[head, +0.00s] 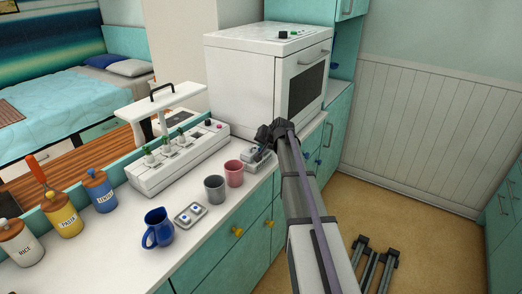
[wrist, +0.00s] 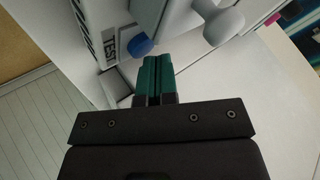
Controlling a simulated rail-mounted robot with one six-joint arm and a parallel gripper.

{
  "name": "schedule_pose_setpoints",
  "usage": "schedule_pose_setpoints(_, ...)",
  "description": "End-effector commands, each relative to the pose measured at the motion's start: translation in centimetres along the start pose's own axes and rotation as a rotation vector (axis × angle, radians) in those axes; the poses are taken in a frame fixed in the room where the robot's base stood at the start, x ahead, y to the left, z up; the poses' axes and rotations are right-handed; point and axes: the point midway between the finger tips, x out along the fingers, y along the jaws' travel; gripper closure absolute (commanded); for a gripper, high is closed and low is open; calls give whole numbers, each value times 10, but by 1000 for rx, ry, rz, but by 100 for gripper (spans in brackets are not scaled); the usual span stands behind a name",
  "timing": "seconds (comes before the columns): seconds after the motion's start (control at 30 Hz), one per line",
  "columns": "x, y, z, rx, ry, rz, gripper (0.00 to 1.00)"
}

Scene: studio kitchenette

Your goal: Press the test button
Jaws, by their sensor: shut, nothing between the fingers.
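The test button is a round blue button (wrist: 139,47) beside a TEST label (wrist: 112,45) on a white device (wrist: 118,20) in the wrist view. My gripper (wrist: 152,60) is shut and empty, its two green fingers side by side. The fingertips are right by the button's lower right edge in the picture; I cannot tell whether they touch it. In the head view, my gripper (head: 268,140) is over the counter by a small pale device (head: 256,160), which it partly hides. The button cannot be made out there.
A white knob (wrist: 224,23) sticks out right of the button. A grey mug (head: 214,190) and a pink mug (head: 234,174) stand left of my gripper. A white oven (head: 262,75) stands behind it. A herb planter (head: 178,163) is farther left.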

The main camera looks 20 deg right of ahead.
Motion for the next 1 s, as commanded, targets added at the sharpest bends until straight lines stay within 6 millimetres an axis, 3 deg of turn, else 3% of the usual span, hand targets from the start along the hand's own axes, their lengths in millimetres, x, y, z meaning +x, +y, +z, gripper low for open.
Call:
schedule_pose_setpoints(0.57,2,2,2,0,0,0,100)
schedule_pose_setpoints(1.0,-9,-7,-7,0,0,0,100)
